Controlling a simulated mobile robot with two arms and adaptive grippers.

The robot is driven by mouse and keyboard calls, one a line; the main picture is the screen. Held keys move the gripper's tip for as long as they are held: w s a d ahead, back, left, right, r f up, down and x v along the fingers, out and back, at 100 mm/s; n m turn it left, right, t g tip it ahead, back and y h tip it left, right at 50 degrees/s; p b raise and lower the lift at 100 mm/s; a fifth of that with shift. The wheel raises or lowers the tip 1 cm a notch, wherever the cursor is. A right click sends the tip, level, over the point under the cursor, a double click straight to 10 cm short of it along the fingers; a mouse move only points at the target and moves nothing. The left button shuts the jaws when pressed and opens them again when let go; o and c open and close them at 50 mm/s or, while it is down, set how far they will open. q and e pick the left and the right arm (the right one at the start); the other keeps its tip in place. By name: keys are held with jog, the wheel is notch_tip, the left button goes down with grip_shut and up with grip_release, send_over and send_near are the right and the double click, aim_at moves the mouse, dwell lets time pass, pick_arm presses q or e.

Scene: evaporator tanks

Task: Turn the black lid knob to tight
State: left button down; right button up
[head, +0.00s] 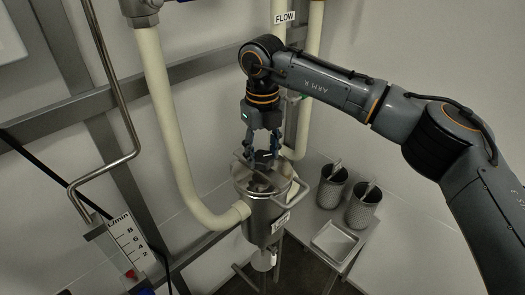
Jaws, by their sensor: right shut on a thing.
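My right gripper (262,147) comes down from above over the steel tank (265,213) in the middle of the head view. Its fingers are shut on the black lid knob (264,157), which shows only in part between the fingertips. The knob sits at the top of the tank, by a metal bar across the lid (252,177). The fingers hide much of the knob, and I see no mark of how tight it is. My left gripper is not in view.
Cream hoses (170,120) run to the tank's left side and behind my right arm. A small side table at the right holds two dark perforated cups (332,187) and a white tray (334,240). A flow scale (127,238) stands at the lower left.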

aim_at(263, 156)
jog(key=o, duration=1.1)
jog(key=shift+o, duration=0.2)
notch_tip(263, 156, up, 12)
